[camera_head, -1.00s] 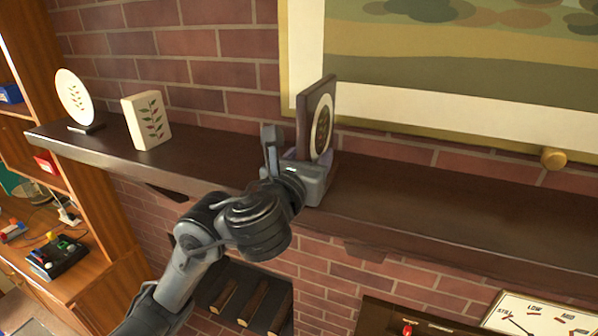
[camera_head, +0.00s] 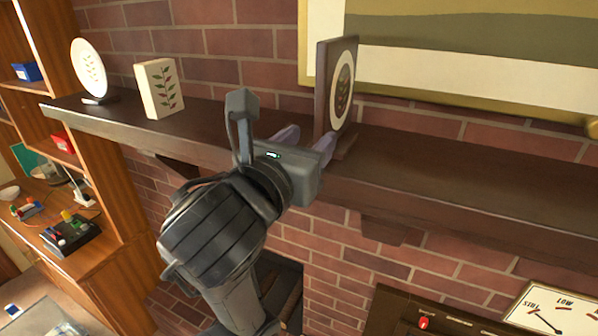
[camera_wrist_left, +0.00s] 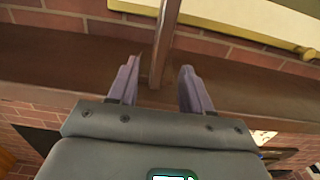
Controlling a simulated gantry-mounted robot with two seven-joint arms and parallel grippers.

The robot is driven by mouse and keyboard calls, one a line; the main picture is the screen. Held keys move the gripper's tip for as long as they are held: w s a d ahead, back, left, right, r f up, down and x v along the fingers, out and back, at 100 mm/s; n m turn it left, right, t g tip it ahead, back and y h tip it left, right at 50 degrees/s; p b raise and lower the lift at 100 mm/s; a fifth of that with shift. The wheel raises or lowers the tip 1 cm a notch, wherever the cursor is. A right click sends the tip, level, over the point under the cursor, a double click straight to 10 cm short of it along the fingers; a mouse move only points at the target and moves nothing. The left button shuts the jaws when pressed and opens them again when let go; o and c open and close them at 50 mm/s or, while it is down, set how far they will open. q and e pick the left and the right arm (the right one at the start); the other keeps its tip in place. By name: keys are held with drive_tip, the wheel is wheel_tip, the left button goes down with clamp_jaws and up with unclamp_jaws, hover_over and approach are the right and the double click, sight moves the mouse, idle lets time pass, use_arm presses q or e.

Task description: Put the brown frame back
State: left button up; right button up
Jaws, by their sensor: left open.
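The brown frame (camera_head: 326,86), with a white oval and a leaf pattern on its face, stands upright on the dark mantel shelf (camera_head: 430,180), below the large picture. In the left wrist view the frame (camera_wrist_left: 166,35) shows as a narrow brown edge, seen edge-on. My left gripper (camera_head: 308,143) is open over the shelf's front part, in front of the frame's lower end. In the left wrist view its purple fingers (camera_wrist_left: 160,72) lie to either side of the frame's edge, with a gap on each side. My right gripper is not in view.
A cream leaf-patterned block (camera_head: 158,88) and a white oval plaque (camera_head: 88,68) stand farther left on the shelf. The large gold-framed picture (camera_head: 450,100) hangs close behind. The shelf right of the frame is clear.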

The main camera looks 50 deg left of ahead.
use_arm(q)
drive_tip(key=shift+b+v, duration=0.65)
drive_tip(key=shift+v, duration=0.6)
